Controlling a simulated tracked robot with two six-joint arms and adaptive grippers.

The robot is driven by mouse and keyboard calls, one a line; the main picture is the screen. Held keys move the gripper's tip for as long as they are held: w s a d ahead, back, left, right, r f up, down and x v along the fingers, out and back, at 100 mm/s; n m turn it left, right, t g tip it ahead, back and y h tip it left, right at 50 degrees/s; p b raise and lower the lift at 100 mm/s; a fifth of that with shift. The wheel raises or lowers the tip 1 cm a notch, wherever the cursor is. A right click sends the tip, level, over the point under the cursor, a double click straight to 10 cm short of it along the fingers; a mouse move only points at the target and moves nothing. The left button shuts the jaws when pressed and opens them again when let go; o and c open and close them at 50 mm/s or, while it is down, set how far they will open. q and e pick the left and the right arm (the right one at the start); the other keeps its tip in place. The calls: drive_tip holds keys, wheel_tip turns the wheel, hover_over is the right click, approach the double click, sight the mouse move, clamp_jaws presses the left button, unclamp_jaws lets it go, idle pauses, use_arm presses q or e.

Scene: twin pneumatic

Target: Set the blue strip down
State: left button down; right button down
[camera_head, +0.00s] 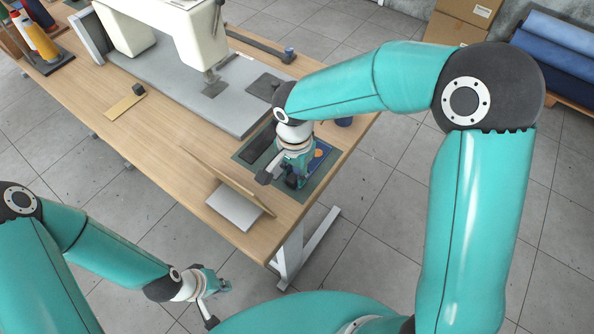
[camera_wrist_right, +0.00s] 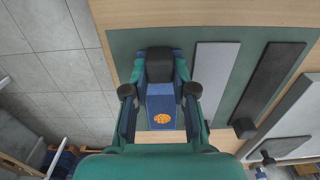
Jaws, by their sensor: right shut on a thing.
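The blue strip (camera_wrist_right: 160,103) with an orange emblem (camera_wrist_right: 162,118) lies between the two fingers of my right gripper (camera_wrist_right: 160,91) in the right wrist view. A dark block (camera_wrist_right: 160,65) sits at its far end. My right gripper (camera_head: 292,182) is shut on the strip, low over the green mat (camera_wrist_right: 246,70); whether the strip touches the mat is unclear. In the head view part of the blue strip (camera_head: 319,157) shows beside the gripper. My left gripper (camera_head: 216,288) is empty over the floor, off the table; its finger opening is too small to tell.
A grey strip (camera_wrist_right: 213,85) and a black strip (camera_wrist_right: 268,85) lie on the mat to the right in the wrist view. A wooden-backed stand (camera_head: 237,207) is left of the mat. A sewing machine (camera_head: 200,35) stands further back. The table's right edge is close to the mat.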

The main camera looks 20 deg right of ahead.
drive_tip(key=shift+f, duration=0.1)
drive_tip(key=c, duration=0.9)
unclamp_jaws()
drive_tip(key=shift+c, duration=0.2)
wheel_tip(320, 180, up, 12)
drive_tip(key=shift+p, duration=0.35)
